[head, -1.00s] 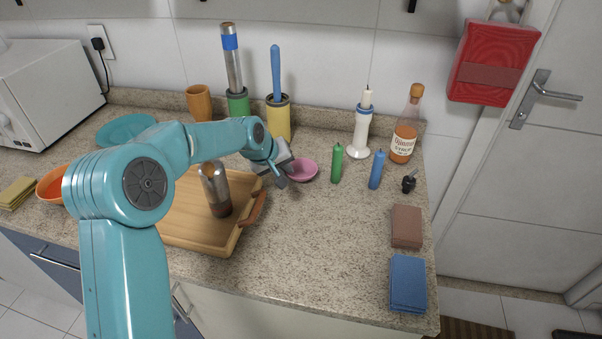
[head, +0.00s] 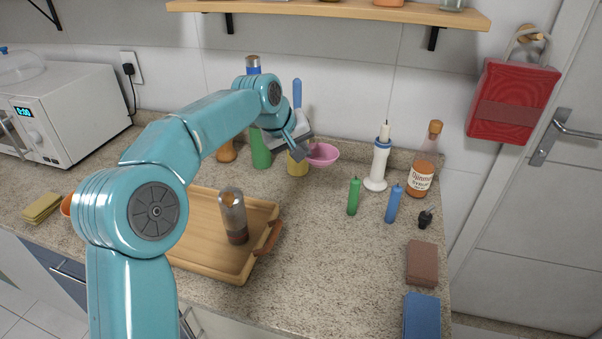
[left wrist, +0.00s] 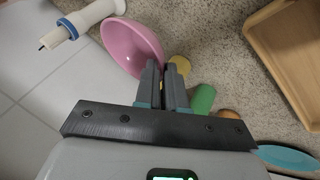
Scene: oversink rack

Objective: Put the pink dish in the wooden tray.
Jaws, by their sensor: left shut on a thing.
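The pink dish (head: 323,154) is held above the counter, behind and to the right of the tray in the head view. My left gripper (head: 305,142) is shut on its rim. In the left wrist view the pink dish (left wrist: 132,45) hangs tilted at the fingertips of my left gripper (left wrist: 165,75). The wooden tray (head: 192,258) lies on the counter with a clear bottle with dark contents (head: 233,215) upright in its right part. My arm covers the tray's left side. The tray (left wrist: 292,55) also shows at the upper right of the wrist view. My right gripper is not in view.
A green holder (head: 261,150) and a yellow holder (head: 298,167) stand behind.

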